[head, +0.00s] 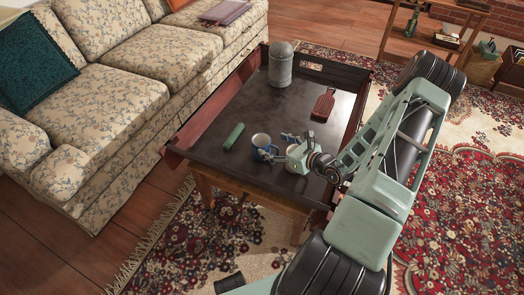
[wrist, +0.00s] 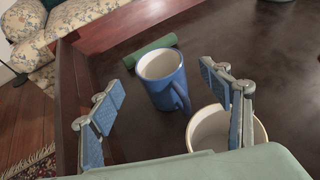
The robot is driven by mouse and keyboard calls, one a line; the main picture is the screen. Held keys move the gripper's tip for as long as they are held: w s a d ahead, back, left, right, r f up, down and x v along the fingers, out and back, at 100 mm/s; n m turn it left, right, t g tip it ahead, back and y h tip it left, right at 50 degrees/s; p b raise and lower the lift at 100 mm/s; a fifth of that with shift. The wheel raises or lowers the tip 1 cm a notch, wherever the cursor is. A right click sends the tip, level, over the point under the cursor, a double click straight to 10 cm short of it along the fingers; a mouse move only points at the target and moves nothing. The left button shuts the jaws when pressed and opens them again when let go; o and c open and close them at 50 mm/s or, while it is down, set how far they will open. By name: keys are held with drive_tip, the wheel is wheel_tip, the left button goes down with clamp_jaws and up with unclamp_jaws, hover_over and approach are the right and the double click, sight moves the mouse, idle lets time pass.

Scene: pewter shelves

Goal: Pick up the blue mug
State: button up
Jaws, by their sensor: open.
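The blue mug (head: 260,141) stands upright near the front edge of the dark tray-top table (head: 222,165). In the wrist view the blue mug (wrist: 168,88) shows its pale inside, with its handle toward the right. My gripper (head: 277,146) is open and empty, low over the table close to the mug. In the wrist view its fingers (wrist: 167,68) spread to the left and right of the mug's outline; I cannot tell whether they touch it. My gripper partly hides the mug in the head view.
A second, cream-lined mug (wrist: 222,128) stands close by, partly behind my right finger. A green cylinder (head: 233,136) lies beside the blue mug. A grey canister (head: 280,66) and red board (head: 323,104) are farther back. The table has raised rims; a floral sofa (head: 105,100) stands left.

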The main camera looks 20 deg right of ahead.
sight(256, 138)
drive_tip(key=x, duration=0.2)
drive_tip(key=b+x, duration=0.1)
drive_tip(key=x, duration=0.1)
drive_tip(key=b+x, duration=0.1)
drive_tip(key=x, duration=0.1)
drive_tip(key=shift+a+f, duration=0.2)
drive_tip(key=shift+f, duration=0.15)
drive_tip(key=shift+w+a, duration=0.1)
drive_tip(key=shift+w, duration=0.25)
drive_tip(key=shift+c, duration=0.4)
drive_tip(key=c, duration=1.3)
drive_tip(key=shift+c, duration=0.6)
drive_tip(key=shift+r, duration=0.1)
